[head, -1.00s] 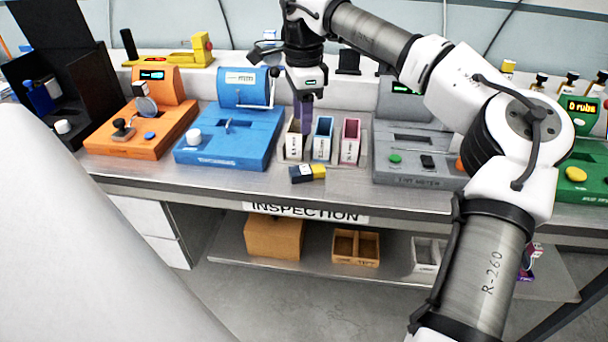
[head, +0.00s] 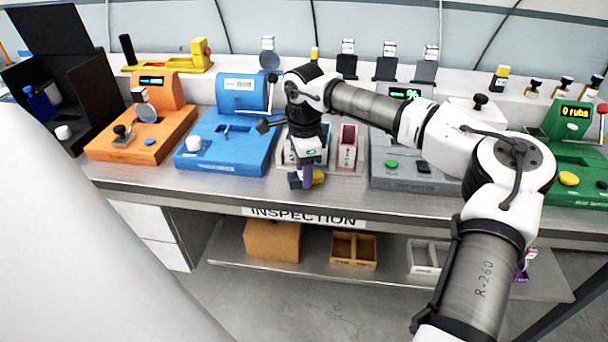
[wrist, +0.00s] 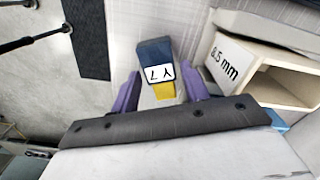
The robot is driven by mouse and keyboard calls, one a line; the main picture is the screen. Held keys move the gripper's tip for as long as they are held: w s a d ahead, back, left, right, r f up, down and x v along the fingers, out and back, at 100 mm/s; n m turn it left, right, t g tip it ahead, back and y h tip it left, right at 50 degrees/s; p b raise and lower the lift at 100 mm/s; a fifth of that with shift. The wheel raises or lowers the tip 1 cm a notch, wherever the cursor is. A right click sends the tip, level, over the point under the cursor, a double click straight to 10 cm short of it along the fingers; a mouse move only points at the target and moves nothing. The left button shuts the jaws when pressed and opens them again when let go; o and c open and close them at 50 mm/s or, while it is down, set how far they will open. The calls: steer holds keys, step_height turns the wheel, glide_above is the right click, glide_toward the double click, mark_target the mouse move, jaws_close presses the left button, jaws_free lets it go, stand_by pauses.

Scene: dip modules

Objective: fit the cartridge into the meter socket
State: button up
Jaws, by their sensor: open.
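The cartridge (head: 294,181) is a small dark blue and yellow block lying on the bench front, partly hidden by my gripper. In the wrist view, the cartridge (wrist: 154,52) shows a white label reading "Y 7" and its yellow end toward me. My gripper (head: 307,176) is over it, pointing down. Its purple fingers (wrist: 162,80) are open, one on each side of the cartridge's near part, with gaps visible. The grey meter (head: 390,181) stands to the right with a green-lit display; my arm hides much of its top, including the slot.
Open bins, one pink (head: 347,147), stand just behind my gripper; a bin labelled "8.5 mm" (wrist: 226,60) is close on the right in the wrist view. A blue device (head: 225,155) and an orange device (head: 125,145) are left, a green device (head: 575,190) right.

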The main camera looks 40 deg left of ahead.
steer(key=shift+f, duration=0.5)
steer(key=c, duration=0.8)
steer(key=shift+c, duration=0.2)
steer(key=shift+r, duration=0.15)
step_height(320, 180, up, 20)
steer(key=b, duration=0.1)
steer(key=shift+b, duration=0.4)
